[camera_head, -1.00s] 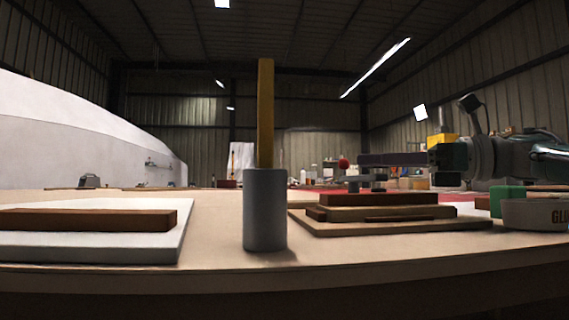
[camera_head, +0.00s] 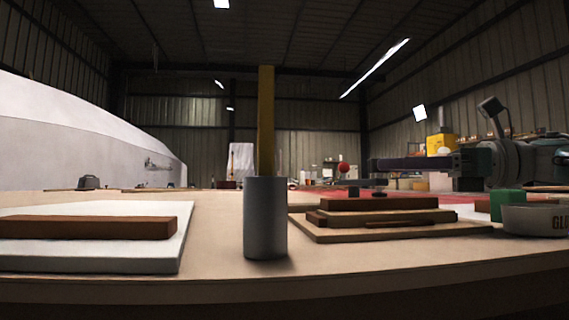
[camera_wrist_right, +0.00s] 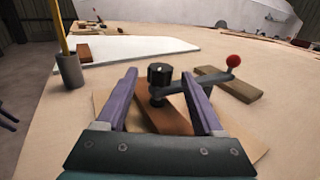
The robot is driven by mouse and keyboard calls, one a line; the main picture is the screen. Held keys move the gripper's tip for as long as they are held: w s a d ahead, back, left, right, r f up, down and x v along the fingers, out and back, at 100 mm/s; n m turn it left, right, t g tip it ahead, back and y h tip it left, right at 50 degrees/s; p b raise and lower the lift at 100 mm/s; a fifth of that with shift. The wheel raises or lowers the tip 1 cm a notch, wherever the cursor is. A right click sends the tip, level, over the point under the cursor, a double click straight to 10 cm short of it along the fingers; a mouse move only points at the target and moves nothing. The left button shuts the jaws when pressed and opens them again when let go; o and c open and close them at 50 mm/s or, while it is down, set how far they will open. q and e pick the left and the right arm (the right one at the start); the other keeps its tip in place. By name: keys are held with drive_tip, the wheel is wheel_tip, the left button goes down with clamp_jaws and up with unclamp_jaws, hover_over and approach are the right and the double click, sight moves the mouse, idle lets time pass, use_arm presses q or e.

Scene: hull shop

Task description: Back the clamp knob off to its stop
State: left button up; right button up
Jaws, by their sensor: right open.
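In the right wrist view the black, round clamp knob (camera_wrist_right: 160,73) stands upright over a brown wooden block (camera_wrist_right: 168,116). A dark lever runs right from near it to a red ball (camera_wrist_right: 233,61). My right gripper (camera_wrist_right: 159,76) is open, its two purple fingers apart on either side of the knob in the picture; I cannot tell whether they touch it. In the head view the right gripper (camera_head: 376,165) reaches in from the right, above the stacked boards (camera_head: 385,216), with the red ball (camera_head: 343,168) just left of its fingertips. My left gripper is not visible.
A grey cup (camera_head: 265,220) holding a yellow stick (camera_head: 266,120) stands at the front middle. A white slab (camera_head: 100,257) with a brown bar (camera_head: 90,228) lies left. A green block (camera_head: 507,203) and a grey round container (camera_head: 535,219) are at the right.

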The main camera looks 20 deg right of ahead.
drive_tip(key=v, duration=0.6)
drive_tip(key=shift+s+d+p, duration=0.1)
drive_tip(key=shift+d+p, duration=0.05)
drive_tip(key=shift+p, duration=0.2)
drive_tip(key=shift+s+d, duration=0.2)
drive_tip(key=shift+s, duration=0.05)
